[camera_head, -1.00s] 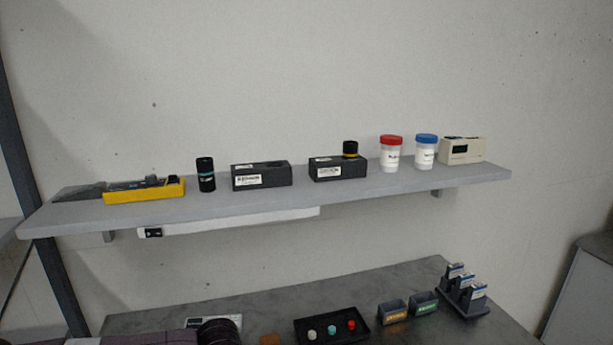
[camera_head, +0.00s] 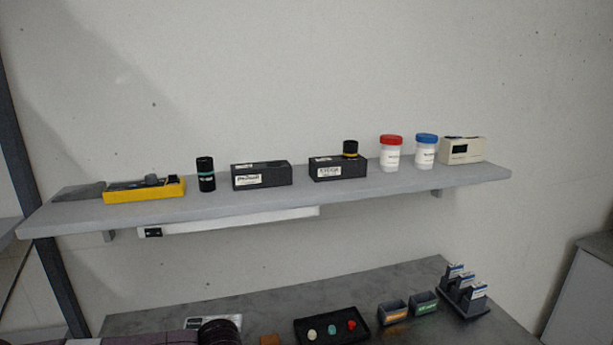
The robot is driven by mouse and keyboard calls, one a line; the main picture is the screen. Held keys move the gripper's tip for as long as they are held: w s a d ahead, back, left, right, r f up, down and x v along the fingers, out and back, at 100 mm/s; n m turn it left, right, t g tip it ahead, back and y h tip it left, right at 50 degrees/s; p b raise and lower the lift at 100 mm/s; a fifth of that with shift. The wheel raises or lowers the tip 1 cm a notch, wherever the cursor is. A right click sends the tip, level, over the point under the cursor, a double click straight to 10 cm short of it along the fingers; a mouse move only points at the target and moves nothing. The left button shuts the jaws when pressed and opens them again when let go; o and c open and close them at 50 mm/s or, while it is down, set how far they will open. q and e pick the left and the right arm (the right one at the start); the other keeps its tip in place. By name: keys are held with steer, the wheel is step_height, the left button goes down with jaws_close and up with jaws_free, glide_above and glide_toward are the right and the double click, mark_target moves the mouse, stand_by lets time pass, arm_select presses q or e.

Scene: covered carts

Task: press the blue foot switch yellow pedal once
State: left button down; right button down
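I see no blue foot switch with a yellow pedal in the head view. The floor is out of view. Neither of my grippers is in view.
A grey wall shelf (camera_head: 270,208) holds a yellow tray (camera_head: 145,194), black boxes (camera_head: 262,175), a red-capped jar (camera_head: 390,155), a blue-capped jar (camera_head: 425,152) and a beige device (camera_head: 462,150). Below, a dark table (camera_head: 290,297) carries a black tray (camera_head: 300,327) and small bins (camera_head: 423,304).

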arm_select(q)
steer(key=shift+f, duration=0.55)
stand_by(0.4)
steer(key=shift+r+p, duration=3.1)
steer(key=shift+p, duration=0.1)
